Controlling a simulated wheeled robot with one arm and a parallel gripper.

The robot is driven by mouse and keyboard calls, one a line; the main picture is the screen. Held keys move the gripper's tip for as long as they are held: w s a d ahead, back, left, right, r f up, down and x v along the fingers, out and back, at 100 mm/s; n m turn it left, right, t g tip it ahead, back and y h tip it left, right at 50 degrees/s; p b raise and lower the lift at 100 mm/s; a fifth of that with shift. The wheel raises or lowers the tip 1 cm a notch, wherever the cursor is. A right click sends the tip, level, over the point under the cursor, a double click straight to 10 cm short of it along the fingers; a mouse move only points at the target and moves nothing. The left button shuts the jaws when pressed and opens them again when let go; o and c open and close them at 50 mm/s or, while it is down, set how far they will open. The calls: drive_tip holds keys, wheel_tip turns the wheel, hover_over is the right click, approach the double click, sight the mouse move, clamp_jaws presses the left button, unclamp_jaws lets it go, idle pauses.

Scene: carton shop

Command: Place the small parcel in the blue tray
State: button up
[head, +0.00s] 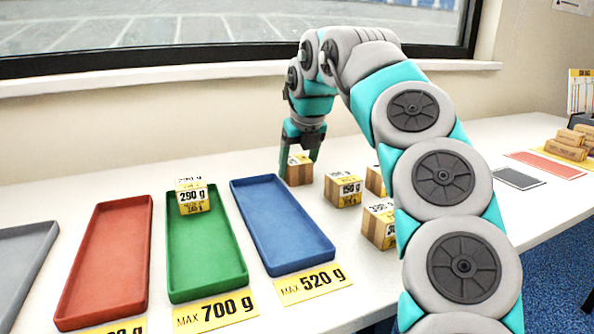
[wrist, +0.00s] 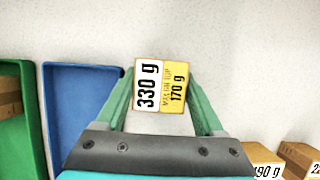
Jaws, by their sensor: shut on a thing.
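My gripper (head: 299,160) is shut on a small brown parcel (head: 299,172), just right of the blue tray's far end. In the wrist view the parcel (wrist: 160,85) shows a white and yellow top label reading 330 g and 170 g, between the green fingers. I cannot tell whether its underside touches the table. The blue tray (head: 283,226) is empty where it shows, with a card (head: 313,284) reading MAX 520 g at its near end. It also shows left of my gripper in the wrist view (wrist: 80,103).
The green tray (head: 206,265) holds a parcel stack (head: 193,197), the upper label reading 290 g. A red tray (head: 107,265) and a grey tray (head: 20,260) stand further left. Right of my gripper are a 190 g parcel (head: 343,190) and others (head: 378,225), partly behind my arm.

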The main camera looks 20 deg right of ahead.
sight(296, 157)
clamp_jaws()
drive_tip(key=shift+r, duration=0.15)
drive_tip(key=shift+r, duration=2.1)
drive_tip(key=shift+s+d+r, duration=0.15)
drive_tip(key=shift+d+r, duration=0.05)
drive_tip(key=shift+r, duration=0.8)
drive_tip(key=shift+a+r, duration=0.1)
drive_tip(key=shift+r, duration=0.05)
drive_tip(key=shift+r, duration=0.1)
